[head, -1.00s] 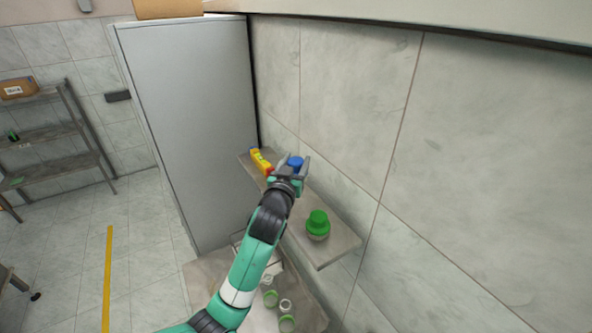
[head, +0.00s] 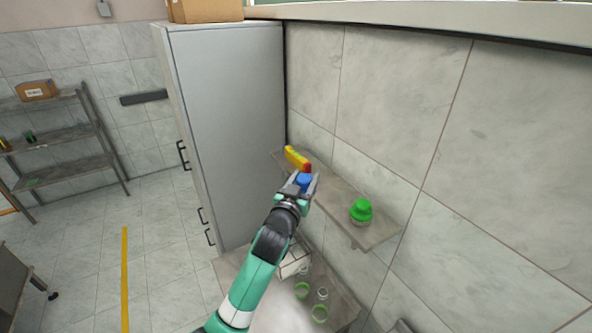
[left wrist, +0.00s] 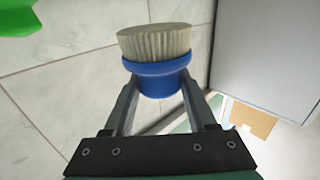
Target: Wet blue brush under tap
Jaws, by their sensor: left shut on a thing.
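The blue brush (head: 304,180) is in my left gripper (head: 307,184), near the wall shelf in the head view. The left wrist view shows the blue brush (left wrist: 158,72) up close, with a round blue body and pale bristles facing away from the palm. The two fingers of my left gripper (left wrist: 160,95) are shut on the sides of its blue body. No tap shows in either view. My right gripper is not in view.
The wall shelf (head: 335,190) holds a green brush (head: 361,211) and a yellow-red object (head: 297,158). Below is a table with green and white rings (head: 320,313) and a white box (head: 294,263). A grey cabinet (head: 230,120) stands behind; the tiled floor at left is mostly clear.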

